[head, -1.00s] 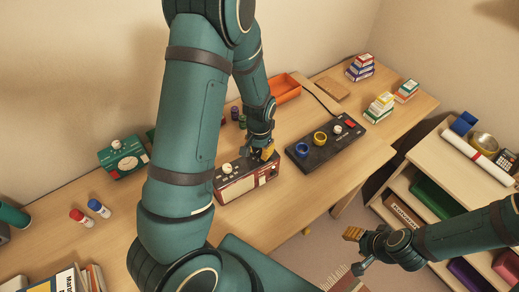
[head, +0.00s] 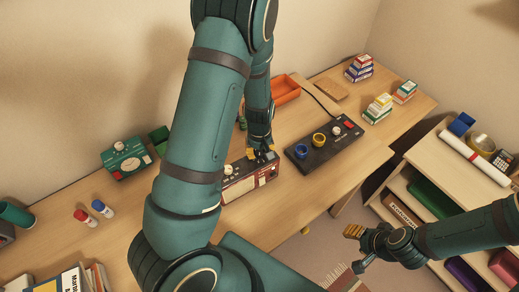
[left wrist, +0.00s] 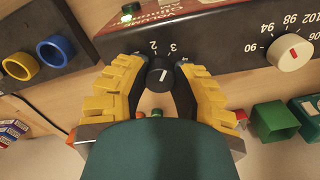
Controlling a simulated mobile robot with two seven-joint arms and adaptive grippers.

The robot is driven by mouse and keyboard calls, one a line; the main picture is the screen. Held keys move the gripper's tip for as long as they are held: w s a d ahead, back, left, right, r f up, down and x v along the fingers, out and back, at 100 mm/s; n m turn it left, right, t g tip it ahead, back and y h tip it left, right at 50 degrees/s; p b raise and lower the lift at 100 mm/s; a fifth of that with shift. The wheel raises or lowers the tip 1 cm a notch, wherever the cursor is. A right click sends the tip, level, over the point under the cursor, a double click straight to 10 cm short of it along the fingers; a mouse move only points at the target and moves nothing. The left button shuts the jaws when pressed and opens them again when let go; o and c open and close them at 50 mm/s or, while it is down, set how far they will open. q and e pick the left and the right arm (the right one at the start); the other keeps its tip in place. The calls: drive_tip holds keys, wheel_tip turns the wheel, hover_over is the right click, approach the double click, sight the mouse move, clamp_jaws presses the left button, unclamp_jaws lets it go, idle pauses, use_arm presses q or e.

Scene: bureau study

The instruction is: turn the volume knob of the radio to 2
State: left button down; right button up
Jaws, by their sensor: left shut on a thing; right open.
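The red and dark radio (head: 248,186) stands on the desk below my left arm, which hides part of it. In the left wrist view its dark face (left wrist: 225,50) fills the top. The black volume knob (left wrist: 160,73) has a white pointer line, tilted slightly right of upright, roughly between the printed 2 and 3. My left gripper (left wrist: 161,80) is shut on this knob, with yellow fingers on both sides; it also shows at the radio in the head view (head: 262,153). My right gripper (head: 356,248) is open and empty, away from the radio at the lower right.
A cream tuning knob (left wrist: 290,52) is on the same radio face. A black panel (head: 312,160) with blue and yellow rings lies right of the radio. A green device (head: 125,160) stands to the left. An orange tray (head: 285,90) lies behind. A shelf (head: 425,165) stands at right.

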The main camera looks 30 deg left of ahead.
sight(259, 152)
use_arm(q)
drive_tip(key=n+p, duration=0.2)
drive_tip(key=n, duration=0.4)
idle(0.5)
drive_tip(key=c, duration=0.7)
unclamp_jaws()
drive_tip(key=shift+r, duration=0.1)
wheel_tip(259, 152, up, 12)
drive_tip(key=shift+f, duration=0.1)
drive_tip(key=shift+s+f, duration=0.1)
idle(0.3)
